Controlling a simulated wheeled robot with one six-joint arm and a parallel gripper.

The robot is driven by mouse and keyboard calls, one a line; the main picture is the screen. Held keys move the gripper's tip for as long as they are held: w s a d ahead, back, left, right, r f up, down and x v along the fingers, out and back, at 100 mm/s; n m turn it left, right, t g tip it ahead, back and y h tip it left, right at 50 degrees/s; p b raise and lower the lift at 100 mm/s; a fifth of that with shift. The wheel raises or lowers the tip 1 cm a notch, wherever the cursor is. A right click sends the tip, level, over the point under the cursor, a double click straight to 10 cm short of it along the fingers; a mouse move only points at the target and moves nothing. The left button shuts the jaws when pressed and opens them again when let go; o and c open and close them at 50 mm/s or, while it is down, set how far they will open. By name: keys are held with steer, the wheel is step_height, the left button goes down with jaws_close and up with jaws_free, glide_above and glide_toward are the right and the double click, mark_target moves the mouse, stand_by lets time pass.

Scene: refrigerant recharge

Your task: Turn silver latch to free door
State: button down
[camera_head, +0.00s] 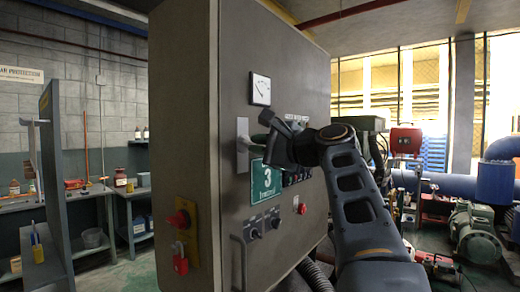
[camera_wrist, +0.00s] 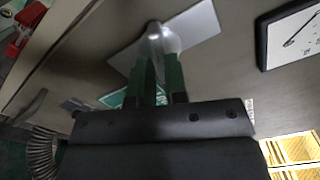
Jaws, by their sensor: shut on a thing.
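The silver latch (camera_head: 242,146) is on the front face of a tall grey cabinet door (camera_head: 230,90), above the green sign with the number 3 (camera_head: 267,178). In the wrist view the latch's plate (camera_wrist: 198,24) lies slantwise, with a rounded knob (camera_wrist: 160,40) at its middle. My gripper (camera_head: 262,141) is at the latch, and its two green fingers (camera_wrist: 162,82) are shut on the knob. The fingers hide part of the latch. The door appears closed.
A gauge (camera_head: 260,89) sits above the latch. A red knob and red padlock (camera_head: 180,258) are on the cabinet's left side. A long vertical handle (camera_head: 239,262) is low on the front. A workbench (camera_head: 130,190) stands at left; pumps and blue pipes (camera_head: 495,180) are at right.

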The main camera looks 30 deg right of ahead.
steer(key=shift+f, duration=0.1)
steer(key=n+b, duration=0.1)
steer(key=n, duration=0.2)
steer(key=c, duration=1.2)
jaws_free()
steer(key=shift+b+v, duration=0.8)
steer(key=shift+v, duration=3.7)
steer(key=shift+n, duration=0.3)
